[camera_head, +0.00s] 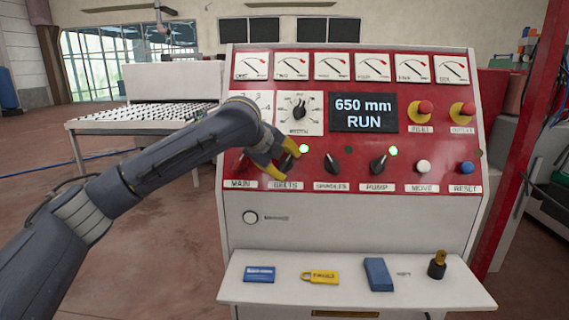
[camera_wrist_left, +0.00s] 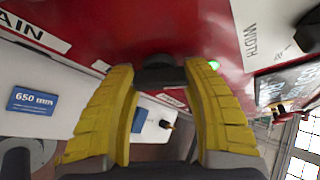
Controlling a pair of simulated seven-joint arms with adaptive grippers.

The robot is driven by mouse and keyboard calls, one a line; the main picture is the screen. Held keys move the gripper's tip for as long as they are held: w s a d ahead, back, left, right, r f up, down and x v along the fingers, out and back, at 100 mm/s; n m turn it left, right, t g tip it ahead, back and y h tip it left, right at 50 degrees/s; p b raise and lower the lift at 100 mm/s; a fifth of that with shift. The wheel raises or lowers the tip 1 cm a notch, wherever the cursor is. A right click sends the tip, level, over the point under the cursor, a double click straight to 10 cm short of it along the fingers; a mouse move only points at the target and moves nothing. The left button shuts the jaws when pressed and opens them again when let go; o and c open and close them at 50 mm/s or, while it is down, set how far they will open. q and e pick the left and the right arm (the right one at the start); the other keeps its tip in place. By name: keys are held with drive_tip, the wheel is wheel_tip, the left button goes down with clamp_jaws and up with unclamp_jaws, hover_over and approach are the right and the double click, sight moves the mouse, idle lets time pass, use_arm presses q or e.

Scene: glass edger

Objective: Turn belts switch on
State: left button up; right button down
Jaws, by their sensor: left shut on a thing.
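The red control panel (camera_head: 320,185) has a row of black rotary switches. My left gripper (camera_head: 287,161) has its yellow fingers around the belts switch, above the BELTS label (camera_head: 286,185). In the left wrist view my left gripper (camera_wrist_left: 161,76) is shut on the black knob of the belts switch (camera_wrist_left: 159,68), one finger on each side. The knob's angle is mostly hidden in the head view. The green lamp (camera_head: 304,148) beside the belts switch is lit, and it also shows in the wrist view (camera_wrist_left: 214,65). My right gripper is not in view.
The spindles switch (camera_head: 332,163) and pump switch (camera_head: 379,162) stand to the right; the pump lamp (camera_head: 393,150) is lit green. The display (camera_head: 363,112) reads 650 mm RUN. The shelf (camera_head: 350,298) below carries a blue card, a yellow padlock, a blue block and a small dark object.

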use_arm(q)
drive_tip(key=shift+d, duration=0.1)
drive_tip(key=o, duration=1.3)
drive_tip(key=shift+c, duration=0.2)
drive_tip(key=shift+s, duration=0.1)
drive_tip(key=v, duration=1.2)
